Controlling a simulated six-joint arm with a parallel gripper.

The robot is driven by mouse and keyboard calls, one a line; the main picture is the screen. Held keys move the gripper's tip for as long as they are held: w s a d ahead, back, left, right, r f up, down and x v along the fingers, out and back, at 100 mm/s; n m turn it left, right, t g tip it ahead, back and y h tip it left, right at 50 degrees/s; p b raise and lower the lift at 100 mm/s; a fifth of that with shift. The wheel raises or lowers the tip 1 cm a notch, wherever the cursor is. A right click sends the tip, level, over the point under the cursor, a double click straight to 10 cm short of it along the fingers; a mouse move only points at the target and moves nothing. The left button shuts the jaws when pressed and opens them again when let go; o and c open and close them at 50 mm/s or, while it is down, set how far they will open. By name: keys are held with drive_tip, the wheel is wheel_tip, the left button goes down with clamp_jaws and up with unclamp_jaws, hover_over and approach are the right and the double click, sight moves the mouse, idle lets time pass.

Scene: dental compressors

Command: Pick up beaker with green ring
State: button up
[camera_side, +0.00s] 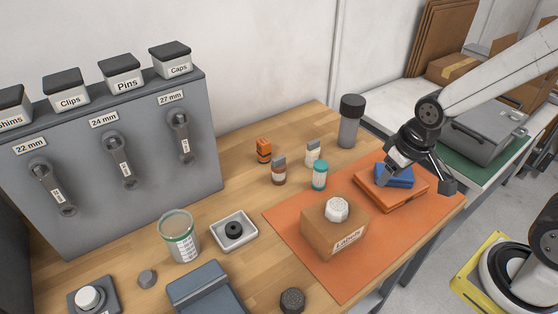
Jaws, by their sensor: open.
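The beaker with the green ring (179,239) stands upright on the wooden bench, left of the middle of the picture. It is clear, with a green band near its rim and a white marked label on its side. My gripper (417,186) is open, far to the right of the beaker, above the orange mat and close to a blue block (394,176) on an orange case. I cannot tell whether it touches the block.
A white tray with a black ring (234,231) stands right of the beaker, and a blue-grey box (205,288) in front. A grey wrench panel (125,170) rises behind.

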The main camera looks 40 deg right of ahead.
drive_tip(key=w+a+r+m+g+y, duration=0.1)
drive_tip(key=w+a+m+y, duration=0.45)
drive_tip(key=a, duration=0.55)
drive_tip(key=w+a+r+m+g+y, duration=0.15)
drive_tip(key=w+a+m+y, duration=0.25)
drive_tip(key=w+a+m, duration=0.45)
drive_tip(key=w+a+r+m+g+y, duration=0.1)
drive_tip(key=w+a+m+y, duration=0.25)
drive_tip(key=a, duration=0.85)
approach(176, 237)
drive_tip(key=f, duration=0.1)
drive_tip(key=shift+w+a+f+n+y, duration=0.1)
drive_tip(key=shift+a+f+n+y, duration=0.15)
drive_tip(key=shift+a, duration=0.35)
drive_tip(key=shift+a+f+n+y, duration=0.1)
drive_tip(key=shift+a+f, duration=0.2)
drive_tip(key=shift+a, duration=0.3)
drive_tip(key=shift+x, duration=2.55)
